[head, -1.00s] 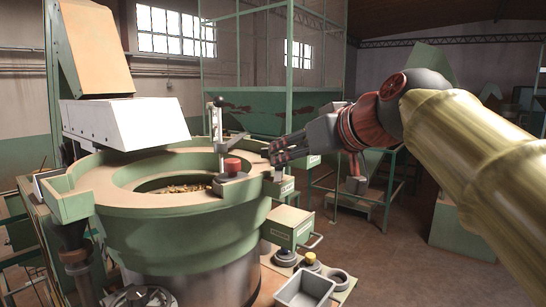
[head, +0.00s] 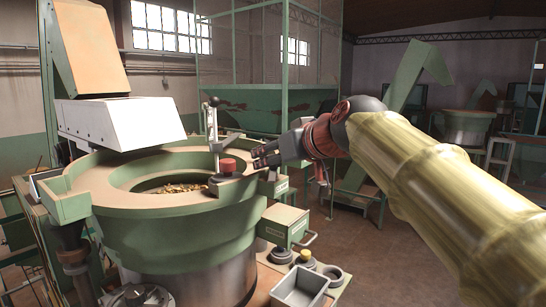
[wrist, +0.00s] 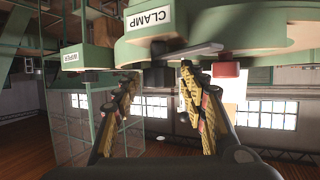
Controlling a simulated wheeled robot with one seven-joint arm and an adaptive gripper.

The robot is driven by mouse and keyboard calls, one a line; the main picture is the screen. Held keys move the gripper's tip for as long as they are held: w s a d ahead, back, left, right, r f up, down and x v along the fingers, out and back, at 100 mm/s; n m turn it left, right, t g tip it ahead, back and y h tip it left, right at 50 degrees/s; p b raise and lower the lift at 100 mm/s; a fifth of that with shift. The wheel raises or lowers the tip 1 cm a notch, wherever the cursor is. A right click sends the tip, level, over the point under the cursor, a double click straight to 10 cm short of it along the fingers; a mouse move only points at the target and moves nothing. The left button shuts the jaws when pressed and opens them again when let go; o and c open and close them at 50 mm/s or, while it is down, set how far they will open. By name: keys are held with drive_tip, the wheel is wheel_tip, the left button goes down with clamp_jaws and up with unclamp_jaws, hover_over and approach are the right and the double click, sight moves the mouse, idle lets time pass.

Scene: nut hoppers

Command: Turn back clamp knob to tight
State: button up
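A red knob (head: 228,165) sits on a grey base on the right part of the green bowl's rim (head: 120,170), beside an upright post with a dark ball top (head: 213,102). A red block (wrist: 227,69) hangs from green parts in the upside-down wrist view, near an inverted CLAMP label (wrist: 149,21). My gripper (head: 256,158) is just right of the red knob in the head view, pointing left at it. In the wrist view my gripper (wrist: 158,72) has its fingers spread, with a dark part (wrist: 157,76) showing between them. I cannot tell whether they touch it.
Small nuts (head: 178,188) lie in the bowl. A green box with a handle (head: 284,224) is below my gripper, and a grey tray (head: 300,287) is at the front. A WIPER label (wrist: 72,57) shows in the wrist view. Open floor lies right of the machine.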

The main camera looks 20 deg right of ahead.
drive_tip(key=c, duration=1)
clamp_jaws()
